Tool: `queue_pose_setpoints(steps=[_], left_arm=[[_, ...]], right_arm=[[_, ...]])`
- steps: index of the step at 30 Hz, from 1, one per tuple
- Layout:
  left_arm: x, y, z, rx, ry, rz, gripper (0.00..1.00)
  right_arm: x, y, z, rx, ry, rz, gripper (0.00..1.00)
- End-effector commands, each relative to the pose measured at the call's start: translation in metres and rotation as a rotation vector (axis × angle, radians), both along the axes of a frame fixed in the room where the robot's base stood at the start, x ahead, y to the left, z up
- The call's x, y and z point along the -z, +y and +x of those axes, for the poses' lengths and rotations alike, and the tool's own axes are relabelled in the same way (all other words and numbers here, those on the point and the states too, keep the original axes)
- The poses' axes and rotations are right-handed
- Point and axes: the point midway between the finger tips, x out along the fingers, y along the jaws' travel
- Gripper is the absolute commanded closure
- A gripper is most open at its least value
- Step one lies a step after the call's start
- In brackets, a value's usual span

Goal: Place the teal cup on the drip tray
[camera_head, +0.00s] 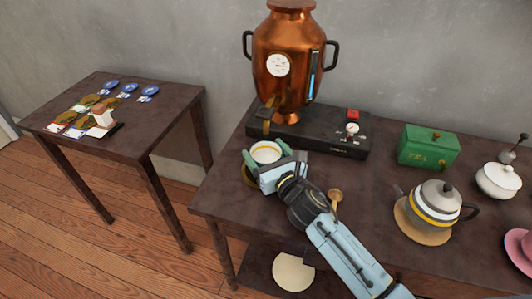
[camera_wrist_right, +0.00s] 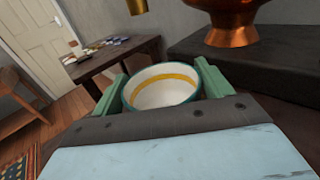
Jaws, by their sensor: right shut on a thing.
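The teal cup (camera_head: 265,152) has a teal rim, a white inside and a yellow band. It looks upright and empty. My right gripper (camera_head: 268,157) is shut on the cup, with one green finger on each side. The wrist view also shows the cup (camera_wrist_right: 163,90) between the fingers. A dark gold rounded edge (camera_head: 248,177) shows below and left of the cup, in front of the urn's tap (camera_head: 268,114). It may be the drip tray; the cup and gripper hide most of it. I cannot tell whether the cup touches it. My left gripper is not in view.
The copper urn (camera_head: 289,62) stands on a black base (camera_head: 325,137) behind the cup. A green tea box (camera_head: 428,146), a striped teapot (camera_head: 436,207), a white sugar bowl (camera_head: 498,180) and a pink cup (camera_head: 520,248) stand to the right. A side table (camera_head: 150,124) is left.

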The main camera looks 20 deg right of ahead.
Motion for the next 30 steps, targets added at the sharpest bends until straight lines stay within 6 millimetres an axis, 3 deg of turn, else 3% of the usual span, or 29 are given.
queue_pose_setpoints(steps=[8, 9, 13, 26, 30], left_arm=[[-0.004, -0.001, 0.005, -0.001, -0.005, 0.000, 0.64], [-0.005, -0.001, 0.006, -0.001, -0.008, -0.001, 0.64], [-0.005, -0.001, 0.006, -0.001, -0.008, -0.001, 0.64], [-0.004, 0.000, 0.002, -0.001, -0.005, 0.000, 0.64], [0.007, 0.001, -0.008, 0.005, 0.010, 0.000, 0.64]], right_arm=[[0.003, 0.000, 0.000, 0.000, -0.001, -0.001, 0.48], [0.003, 0.000, 0.000, 0.000, 0.000, -0.001, 0.19], [0.002, 0.000, 0.000, 0.000, 0.000, -0.001, 0.02], [-0.002, 0.000, 0.000, 0.000, -0.001, 0.000, 0.01], [0.000, -0.005, -0.024, 0.000, 0.002, -0.001, 0.01]])
